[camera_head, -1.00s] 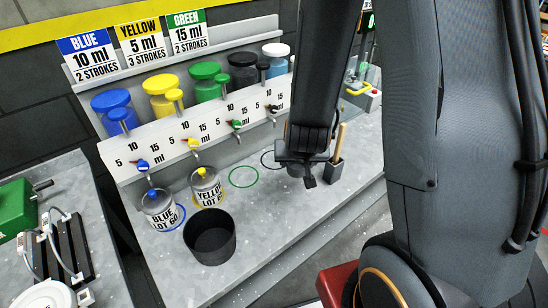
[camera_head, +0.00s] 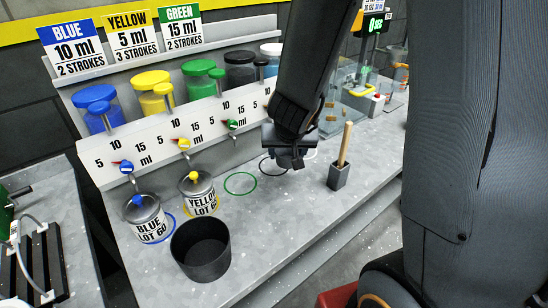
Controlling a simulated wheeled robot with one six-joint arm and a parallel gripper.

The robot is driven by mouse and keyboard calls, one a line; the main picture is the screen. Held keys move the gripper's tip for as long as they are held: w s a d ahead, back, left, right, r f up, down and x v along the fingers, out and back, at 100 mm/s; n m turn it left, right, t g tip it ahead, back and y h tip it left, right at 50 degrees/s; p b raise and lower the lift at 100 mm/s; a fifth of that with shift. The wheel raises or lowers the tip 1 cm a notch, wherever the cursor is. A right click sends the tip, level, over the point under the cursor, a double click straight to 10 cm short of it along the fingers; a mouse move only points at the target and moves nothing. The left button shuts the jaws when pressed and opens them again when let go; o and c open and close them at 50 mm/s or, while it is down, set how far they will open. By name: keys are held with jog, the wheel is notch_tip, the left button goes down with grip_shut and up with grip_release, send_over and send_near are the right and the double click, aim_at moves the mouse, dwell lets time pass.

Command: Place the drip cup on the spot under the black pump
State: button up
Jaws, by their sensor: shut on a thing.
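My gripper (camera_head: 290,158) is at the far right part of the bench, low over the bench top. It is shut on a small dark thing (camera_head: 297,164), likely the drip cup, mostly hidden by the jaws. A black ring (camera_head: 264,172) marks the spot in front of the black pump (camera_head: 240,72); the gripper is just right of and above this ring and covers part of it. I cannot tell whether the held thing touches the bench.
A dark pail (camera_head: 201,262) stands at the front, beside the blue lot can (camera_head: 150,228) and yellow lot can (camera_head: 201,204). A green ring (camera_head: 240,183) is empty.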

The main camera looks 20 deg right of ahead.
jog(key=p, duration=0.3)
send_over(274, 166)
notch_tip(274, 166, down, 2)
jog(key=shift+s+f+b, duration=0.15)
jog(key=shift+b, duration=1)
notch_tip(274, 166, down, 4)
jog(key=shift+d+f+b, duration=0.1)
jog(key=shift+b, duration=1.05)
jog(key=shift+w+f, duration=0.2)
jog(key=shift+f, duration=0.05)
jog(key=shift+f, duration=0.2)
jog(key=o, duration=1)
jog(key=shift+o, duration=0.2)
jog(key=shift+r, duration=0.15)
